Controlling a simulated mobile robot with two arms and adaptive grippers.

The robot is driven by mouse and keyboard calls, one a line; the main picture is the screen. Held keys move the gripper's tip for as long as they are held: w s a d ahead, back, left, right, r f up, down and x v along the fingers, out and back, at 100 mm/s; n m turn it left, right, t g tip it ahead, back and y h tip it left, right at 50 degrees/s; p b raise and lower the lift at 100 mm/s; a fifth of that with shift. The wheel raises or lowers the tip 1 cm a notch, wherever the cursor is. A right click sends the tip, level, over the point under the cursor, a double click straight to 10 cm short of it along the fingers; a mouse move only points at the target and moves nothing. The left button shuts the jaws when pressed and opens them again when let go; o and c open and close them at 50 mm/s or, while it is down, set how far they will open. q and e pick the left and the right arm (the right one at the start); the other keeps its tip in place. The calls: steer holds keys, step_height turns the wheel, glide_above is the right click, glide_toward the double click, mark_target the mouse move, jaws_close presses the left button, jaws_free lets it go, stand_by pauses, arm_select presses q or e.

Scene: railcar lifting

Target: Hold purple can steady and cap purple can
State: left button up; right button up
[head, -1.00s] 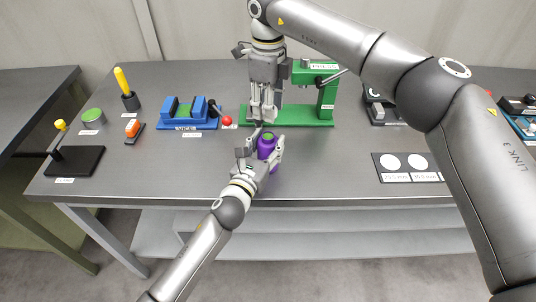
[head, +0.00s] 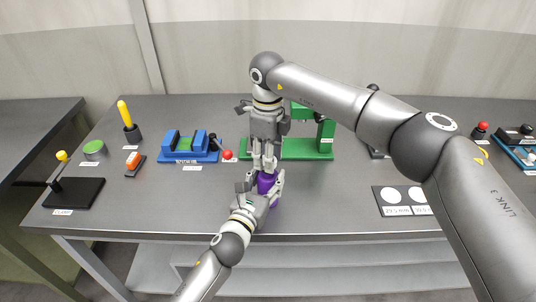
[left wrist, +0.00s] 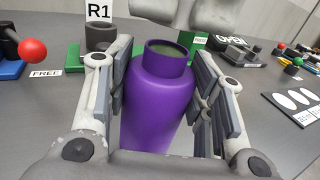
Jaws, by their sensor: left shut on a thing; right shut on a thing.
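The purple can (head: 268,184) stands upright at the front of the table. It also shows large in the left wrist view (left wrist: 158,100), with its round neck uncovered and something greenish in its mouth. My left gripper (head: 262,189) is shut around the can's body, one finger on each side. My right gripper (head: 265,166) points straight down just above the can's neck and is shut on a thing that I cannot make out. In the left wrist view its grey fingers show at the top edge, apart from the neck. No cap can be made out in either view.
A green press (head: 300,150) stands behind the grippers. A blue fixture (head: 188,150) with a red-knobbed lever is to its left. A black clamp base (head: 75,194) is at the far left, and a board with white circles (head: 388,196) at the right. The front table strip is mostly clear.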

steer(key=shift+f, duration=0.85)
steer(key=shift+f, duration=0.6)
arm_select(q)
jaws_close()
arm_select(e)
steer(key=o, duration=0.8)
steer(key=shift+r, duration=2.3)
steer(key=shift+c, duration=0.2)
steer(key=shift+r, duration=1.6)
